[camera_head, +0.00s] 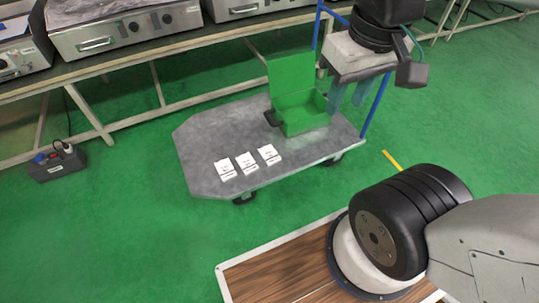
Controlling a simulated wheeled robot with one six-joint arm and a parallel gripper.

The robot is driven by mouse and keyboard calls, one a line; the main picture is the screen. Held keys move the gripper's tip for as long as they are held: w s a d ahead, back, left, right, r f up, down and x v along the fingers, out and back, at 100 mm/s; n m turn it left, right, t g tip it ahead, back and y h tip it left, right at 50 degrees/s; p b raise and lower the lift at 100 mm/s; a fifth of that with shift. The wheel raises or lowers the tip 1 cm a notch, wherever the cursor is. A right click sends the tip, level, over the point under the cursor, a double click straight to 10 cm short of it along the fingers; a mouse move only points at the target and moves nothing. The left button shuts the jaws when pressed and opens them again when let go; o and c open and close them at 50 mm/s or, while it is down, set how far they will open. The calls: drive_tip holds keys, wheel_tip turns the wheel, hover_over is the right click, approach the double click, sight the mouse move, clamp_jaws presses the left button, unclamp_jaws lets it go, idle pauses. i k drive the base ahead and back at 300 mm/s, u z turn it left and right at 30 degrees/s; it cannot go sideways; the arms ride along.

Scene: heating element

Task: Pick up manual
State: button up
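Three white booklets or cards with dark print lie in a row on the grey cart top (195,150). They are the left one (225,170), the middle one (247,163) and the right one (269,154). The print is too small to read, so I cannot tell which is the manual. My gripper (349,101) hangs at the upper right, above the cart's right end and beside the green box. Its two teal fingers point down and stand apart, with nothing visible between them.
An open green box (305,119) with a raised lid stands on the cart behind the booklets. A blue handle frame (376,105) rises at the cart's right end. A workbench (220,37) with metal appliances runs along the back. A dark power box (57,163) sits on the floor at left.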

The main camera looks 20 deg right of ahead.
sight(268, 153)
drive_tip(key=u, duration=1.2)
drive_tip(key=i, duration=0.6)
drive_tip(key=z, duration=2.3)
